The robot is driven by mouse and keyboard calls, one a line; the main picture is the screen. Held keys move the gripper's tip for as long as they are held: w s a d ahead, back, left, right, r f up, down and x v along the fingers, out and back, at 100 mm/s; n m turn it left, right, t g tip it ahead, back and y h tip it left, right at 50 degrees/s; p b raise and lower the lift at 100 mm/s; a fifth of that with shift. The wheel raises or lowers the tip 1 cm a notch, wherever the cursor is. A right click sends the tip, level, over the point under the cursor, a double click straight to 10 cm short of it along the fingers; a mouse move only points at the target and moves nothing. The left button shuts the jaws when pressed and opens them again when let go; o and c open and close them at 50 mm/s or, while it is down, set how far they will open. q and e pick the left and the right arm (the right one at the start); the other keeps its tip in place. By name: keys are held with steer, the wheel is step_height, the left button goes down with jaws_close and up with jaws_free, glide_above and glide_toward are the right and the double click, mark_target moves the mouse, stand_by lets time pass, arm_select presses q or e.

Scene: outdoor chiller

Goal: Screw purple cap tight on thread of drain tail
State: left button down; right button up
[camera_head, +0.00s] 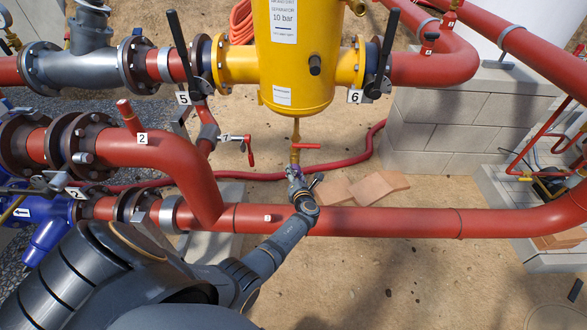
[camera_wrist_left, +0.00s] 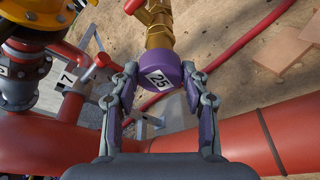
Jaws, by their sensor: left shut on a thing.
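The purple cap (camera_wrist_left: 162,80) carries a white label marked 25 and sits between the fingertips of my left gripper (camera_wrist_left: 160,70), which is shut on it. The cap is at the end of the brass drain tail (camera_wrist_left: 159,34), in line with it. The thread is hidden, so I cannot tell how far the cap is on. In the head view the drain tail (camera_head: 295,154) hangs under the yellow separator (camera_head: 297,70), with a red valve handle (camera_head: 307,146) beside it. My left gripper (camera_head: 297,176) reaches it from below, over the red pipe. My right gripper is not in view.
The large red pipe (camera_head: 380,221) runs across just below my left gripper. A small valve tagged 7 (camera_head: 226,138) is to the left. A red hose (camera_head: 345,163) and terracotta slabs (camera_head: 374,187) lie on the ground behind. A block wall (camera_head: 440,137) stands at right.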

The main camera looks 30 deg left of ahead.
arm_select(q)
steer(key=m+y+b, duration=0.1)
steer(key=m, duration=0.2)
steer(key=f+m+y+b, duration=0.1)
steer(key=m, duration=0.2)
steer(key=f+m+t+y+b, duration=0.1)
steer(key=m+b, duration=0.1)
steer(key=m, duration=0.1)
steer(key=shift+w, duration=0.25)
steer(key=m, duration=0.2)
steer(key=m+t, duration=0.1)
steer(key=m, duration=0.1)
steer(key=shift+r+y+b, duration=0.35)
steer(key=shift+y+b, duration=0.05)
steer(key=shift+r+m+t, duration=0.3)
steer(key=shift+r+m, duration=0.05)
steer(key=shift+m, duration=0.25)
steer(key=c, duration=1.1)
jaws_free()
steer(key=shift+p, duration=0.3)
steer(key=o, duration=0.5)
steer(key=shift+a+f, duration=0.1)
steer(key=shift+f, duration=0.05)
steer(key=shift+o, duration=0.5)
